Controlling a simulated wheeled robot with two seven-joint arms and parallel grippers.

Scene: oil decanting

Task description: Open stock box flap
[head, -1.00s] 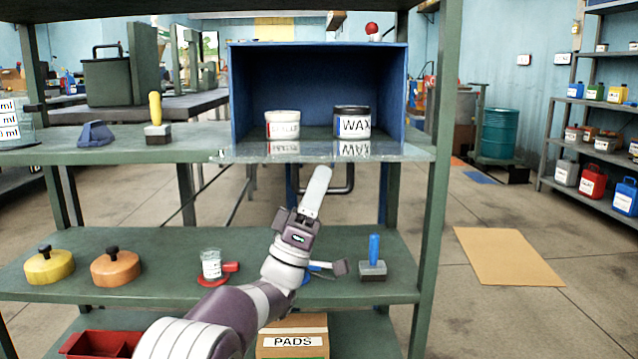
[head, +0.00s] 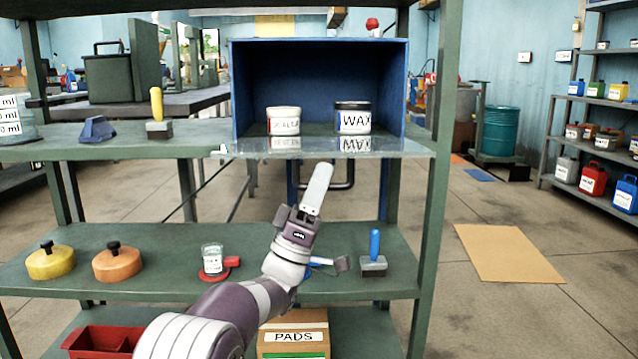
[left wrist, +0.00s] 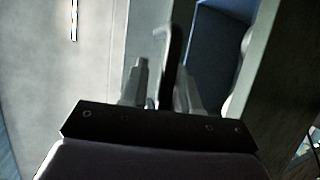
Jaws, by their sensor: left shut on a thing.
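The blue stock box (head: 318,90) stands on the upper shelf with its front uncovered. Its clear flap (head: 230,151) is folded down and lies nearly flat along the box's lower front, mirroring the tins. My left gripper (head: 318,185) is just below the flap's front edge. In the left wrist view, its fingers (left wrist: 160,85) are closed around a dark curved bar (left wrist: 172,55), which looks like the flap's handle. The fingers hide part of it. My right gripper is out of view.
Open floor lies to the right.

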